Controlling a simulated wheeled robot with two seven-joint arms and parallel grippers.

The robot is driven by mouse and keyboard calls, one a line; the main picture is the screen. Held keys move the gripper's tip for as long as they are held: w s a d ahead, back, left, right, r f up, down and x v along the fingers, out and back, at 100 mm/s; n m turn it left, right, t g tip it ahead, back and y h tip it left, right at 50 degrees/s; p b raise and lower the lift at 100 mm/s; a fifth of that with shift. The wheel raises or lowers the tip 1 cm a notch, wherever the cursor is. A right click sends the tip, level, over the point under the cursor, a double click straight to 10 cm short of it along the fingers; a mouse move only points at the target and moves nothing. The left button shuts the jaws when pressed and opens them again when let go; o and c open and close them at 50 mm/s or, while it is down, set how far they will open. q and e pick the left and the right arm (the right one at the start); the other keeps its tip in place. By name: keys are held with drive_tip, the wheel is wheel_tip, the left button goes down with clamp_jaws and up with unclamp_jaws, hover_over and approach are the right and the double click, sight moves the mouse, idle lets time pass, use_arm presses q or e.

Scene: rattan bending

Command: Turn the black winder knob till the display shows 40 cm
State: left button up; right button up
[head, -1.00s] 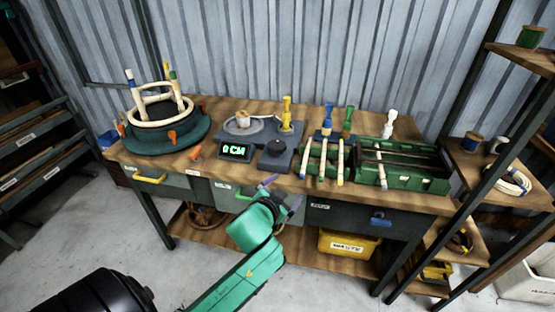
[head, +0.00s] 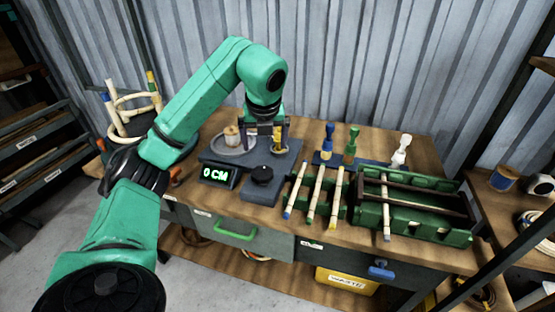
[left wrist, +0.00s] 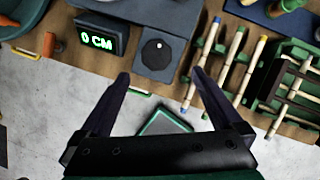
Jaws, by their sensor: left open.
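The black winder knob (head: 262,174) sits on a dark grey base on the bench. It also shows in the left wrist view (left wrist: 156,53), with a small white mark on its top. The display (head: 216,174) left of it reads 0 CM in green, and reads the same in the left wrist view (left wrist: 97,39). My left gripper (head: 266,146) is open and empty, its fingers pointing down over the winder area. In the left wrist view its fingertips (left wrist: 160,76) spread wider than the knob and do not touch it. My right gripper is not in view.
Rattan sticks (head: 315,195) and a green rack (head: 430,222) lie to the right. A bent rattan frame (head: 135,110) stands at the left. Drawers with handles front the bench.

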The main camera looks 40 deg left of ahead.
sight(262, 172)
use_arm(q)
drive_tip(key=x, duration=0.4)
drive_tip(key=s+x, duration=0.1)
drive_tip(key=x, duration=0.6)
drive_tip(key=shift+s+f, duration=0.1)
drive_tip(key=shift+f, duration=0.45)
drive_tip(key=shift+a+f, duration=0.15)
drive_tip(key=shift+f, duration=0.35)
drive_tip(key=c, duration=1.2)
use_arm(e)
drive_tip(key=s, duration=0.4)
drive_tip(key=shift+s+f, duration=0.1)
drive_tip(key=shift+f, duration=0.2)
